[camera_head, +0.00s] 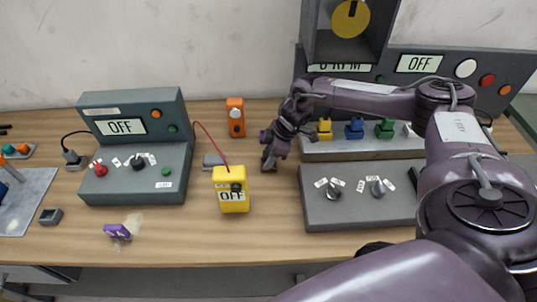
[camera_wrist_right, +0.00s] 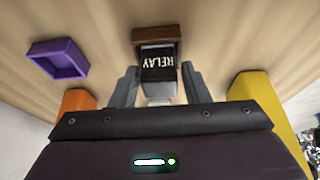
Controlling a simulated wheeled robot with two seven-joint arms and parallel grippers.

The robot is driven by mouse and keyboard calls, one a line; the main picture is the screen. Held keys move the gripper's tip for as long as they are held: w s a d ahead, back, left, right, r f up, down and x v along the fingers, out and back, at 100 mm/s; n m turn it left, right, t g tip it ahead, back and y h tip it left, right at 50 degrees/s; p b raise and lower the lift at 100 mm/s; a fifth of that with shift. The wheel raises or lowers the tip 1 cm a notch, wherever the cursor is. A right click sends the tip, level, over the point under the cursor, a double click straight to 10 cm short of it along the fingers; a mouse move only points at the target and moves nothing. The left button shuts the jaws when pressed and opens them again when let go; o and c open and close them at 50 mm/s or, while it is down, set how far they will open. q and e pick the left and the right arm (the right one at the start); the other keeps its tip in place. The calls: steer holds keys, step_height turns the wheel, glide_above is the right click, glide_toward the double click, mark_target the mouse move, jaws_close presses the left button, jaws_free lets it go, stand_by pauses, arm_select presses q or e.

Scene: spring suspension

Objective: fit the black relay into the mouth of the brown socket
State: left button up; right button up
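The black relay (camera_wrist_right: 158,64), marked RELAY, stands between the two fingers of my right gripper (camera_wrist_right: 160,80) in the right wrist view. Its far end meets the brown socket (camera_wrist_right: 155,35) at the socket's mouth; how deep it sits is hidden. The fingers are close along both sides of the relay, and whether they touch it is unclear. In the head view my right gripper (camera_head: 272,152) points down at the table, with the brown socket (camera_head: 268,166) just under it and the relay mostly hidden. My left gripper is not in view.
A yellow meter (camera_head: 233,200) stands close at the front left of the gripper. An orange block (camera_head: 235,118) stands behind. A grey control box (camera_head: 137,185) is at left, a grey panel (camera_head: 345,212) at right. A purple part (camera_head: 117,231) lies at the front left.

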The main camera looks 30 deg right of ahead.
steer(key=shift+o, duration=0.7)
steer(key=shift+r, duration=0.3)
steer(key=b+v, duration=0.3)
steer(key=v, duration=0.8)
steer(key=shift+r, duration=0.4)
steer(key=shift+s+d, duration=0.1)
